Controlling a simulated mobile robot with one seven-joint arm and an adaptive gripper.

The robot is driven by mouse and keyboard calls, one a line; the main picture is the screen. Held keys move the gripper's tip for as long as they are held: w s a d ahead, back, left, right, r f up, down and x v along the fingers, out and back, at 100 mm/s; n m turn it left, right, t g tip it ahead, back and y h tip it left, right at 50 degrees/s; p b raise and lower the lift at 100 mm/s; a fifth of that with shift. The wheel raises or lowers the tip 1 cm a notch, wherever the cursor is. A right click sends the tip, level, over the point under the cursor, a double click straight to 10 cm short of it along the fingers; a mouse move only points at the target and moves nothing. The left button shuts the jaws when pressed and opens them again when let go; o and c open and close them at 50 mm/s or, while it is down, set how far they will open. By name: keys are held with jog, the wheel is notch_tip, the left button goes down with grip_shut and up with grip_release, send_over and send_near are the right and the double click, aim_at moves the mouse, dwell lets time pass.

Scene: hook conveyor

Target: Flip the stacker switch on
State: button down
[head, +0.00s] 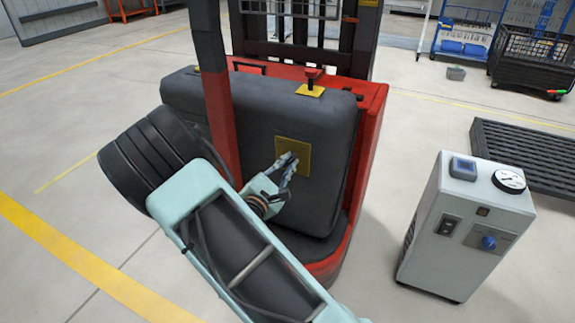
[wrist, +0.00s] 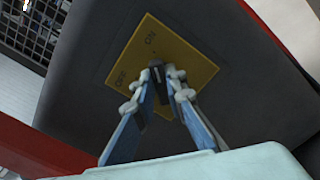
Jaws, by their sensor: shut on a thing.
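The stacker (head: 370,140) is a red machine with a dark grey body in the middle of the head view. A yellow switch plate (head: 303,155) is on its grey face. In the wrist view the plate (wrist: 190,55) bears the words ON at the top and OFF at the left. A small dark switch lever (wrist: 157,75) stands out from the plate. My gripper (head: 287,163) is at the plate. In the wrist view its fingertips (wrist: 168,76) are closed around the lever and hide part of it. The lever's exact position is hard to tell.
A red button on a yellow plate (head: 310,90) is on top of the stacker. A white cabinet with a gauge (head: 465,225) stands at the right. A dark slatted pallet (head: 530,155) lies behind it. Open floor lies between the stacker and the cabinet.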

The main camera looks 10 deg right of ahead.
dwell(0.5)
jog(key=c, duration=2)
grip_release()
jog(key=shift+o, duration=0.2)
jog(key=v, duration=1.2)
